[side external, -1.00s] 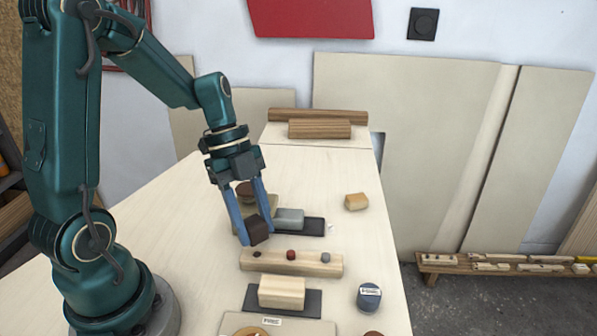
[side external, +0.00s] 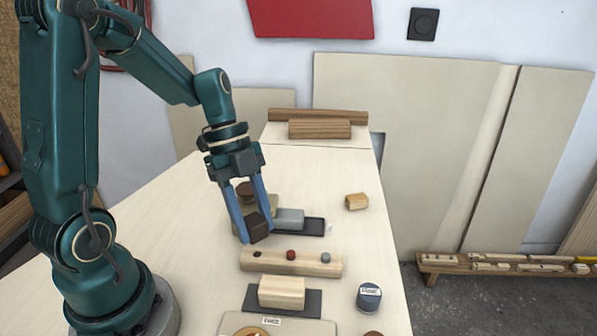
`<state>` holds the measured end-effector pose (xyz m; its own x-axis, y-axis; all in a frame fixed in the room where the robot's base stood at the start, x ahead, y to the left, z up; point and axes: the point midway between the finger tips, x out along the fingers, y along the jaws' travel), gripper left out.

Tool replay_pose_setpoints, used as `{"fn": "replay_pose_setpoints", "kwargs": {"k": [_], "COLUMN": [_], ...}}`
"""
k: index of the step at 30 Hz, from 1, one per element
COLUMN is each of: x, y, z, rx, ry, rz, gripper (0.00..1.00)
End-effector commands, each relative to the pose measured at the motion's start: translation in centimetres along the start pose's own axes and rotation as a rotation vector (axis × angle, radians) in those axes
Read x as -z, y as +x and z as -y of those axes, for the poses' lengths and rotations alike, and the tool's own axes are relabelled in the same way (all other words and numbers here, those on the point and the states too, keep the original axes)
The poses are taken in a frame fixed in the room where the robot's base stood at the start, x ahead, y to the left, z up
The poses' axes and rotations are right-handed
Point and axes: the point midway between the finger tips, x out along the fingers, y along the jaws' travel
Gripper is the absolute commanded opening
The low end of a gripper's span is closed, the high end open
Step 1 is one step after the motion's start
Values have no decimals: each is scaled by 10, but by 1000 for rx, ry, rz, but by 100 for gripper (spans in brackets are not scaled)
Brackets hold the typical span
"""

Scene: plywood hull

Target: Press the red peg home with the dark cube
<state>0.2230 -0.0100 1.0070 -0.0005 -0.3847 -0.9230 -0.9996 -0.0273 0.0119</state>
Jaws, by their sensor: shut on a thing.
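The dark cube (side external: 258,227) is held between the blue fingers of my gripper (side external: 256,236), above and behind the left part of a pale wooden block (side external: 290,268). The red peg (side external: 291,253) shows as a red top in the middle of that block's upper face. A dark round spot (side external: 258,254) lies to its left and a grey peg (side external: 325,257) to its right. The cube is left of the red peg and apart from it. How deep the red peg sits cannot be told.
A grey-green block (side external: 289,218) on a dark plate (side external: 313,228) stands just behind the cube. A pale block (side external: 282,291) on a dark mat (side external: 310,304) lies in front. The table's left side is clear.

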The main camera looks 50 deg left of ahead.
Motion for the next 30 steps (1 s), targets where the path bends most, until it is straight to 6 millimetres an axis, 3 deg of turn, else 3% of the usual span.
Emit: {"fn": "replay_pose_setpoints", "kwargs": {"k": [7, 13, 30], "x": [29, 49, 32], "y": [-11, -7, 37], "z": [33, 42, 41], "rx": [15, 4, -2], "ry": [-37, 22, 28], "rz": [1, 2, 0], "gripper": [0, 0, 0]}}
